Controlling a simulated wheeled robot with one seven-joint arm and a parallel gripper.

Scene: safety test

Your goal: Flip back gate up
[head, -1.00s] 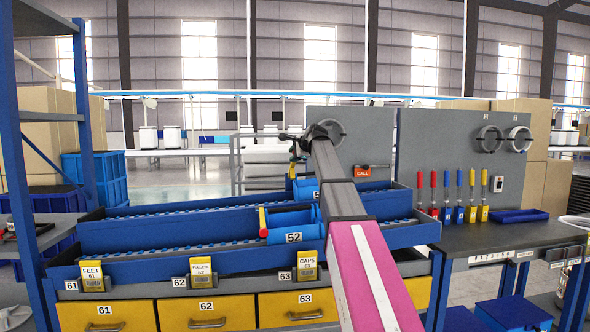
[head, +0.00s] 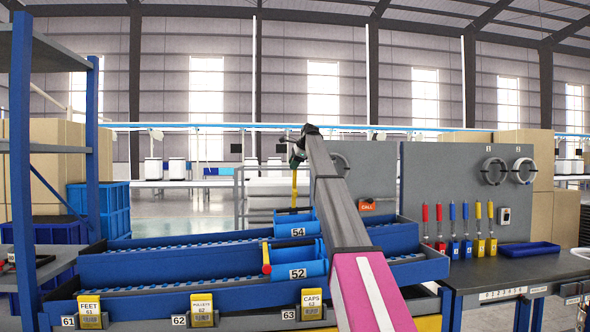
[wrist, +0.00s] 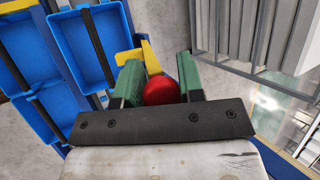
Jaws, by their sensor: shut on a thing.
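My gripper (head: 295,160) is shut on the red knob (wrist: 160,91) at the end of a yellow lever. In the wrist view, green fingers flank the knob and a yellow bracket (wrist: 128,57) shows beyond it. In the head view, this back gate's yellow lever (head: 294,190) stands upright at the rear, above the blue bin 54 (head: 290,227). My arm hides the area to the right of both bins.
Long blue roller trays (head: 180,266) run across the rack, with yellow label bins (head: 201,308) along the front. A grey tool panel (head: 465,200) and workbench stand right. A blue shelf post (head: 92,150) stands left.

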